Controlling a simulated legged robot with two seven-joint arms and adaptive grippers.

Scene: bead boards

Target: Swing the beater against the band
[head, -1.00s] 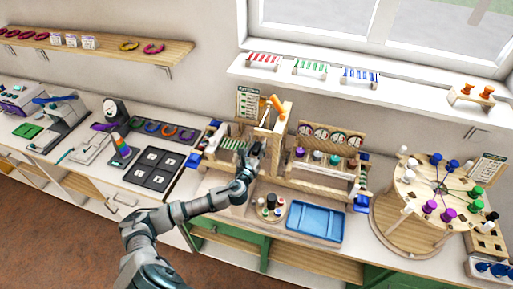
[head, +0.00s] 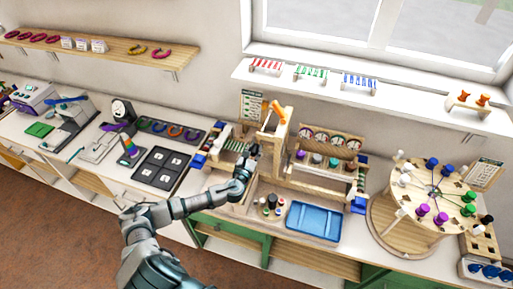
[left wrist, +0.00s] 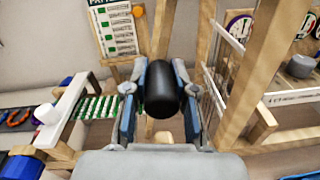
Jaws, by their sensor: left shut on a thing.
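My left gripper (head: 249,162) is at the wooden loom-like frame (head: 285,125) in the middle of the counter. In the left wrist view its two fingers (left wrist: 160,100) are shut on a black rounded handle (left wrist: 160,85), which seems to be part of the beater. How the handle joins the frame is hidden. A green and white ribbed strip (left wrist: 98,107), perhaps the band, lies left of the fingers; it also shows in the head view (head: 236,146). An orange piece (head: 278,111) sits atop the frame's post. My right gripper is not in view.
A blue tray (head: 313,222) and a small holder with bobbins (head: 270,205) stand in front of the frame. A round pegged stand (head: 430,195) is at the right. A dark tile board (head: 160,168) lies left. A printed card (left wrist: 115,30) stands behind.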

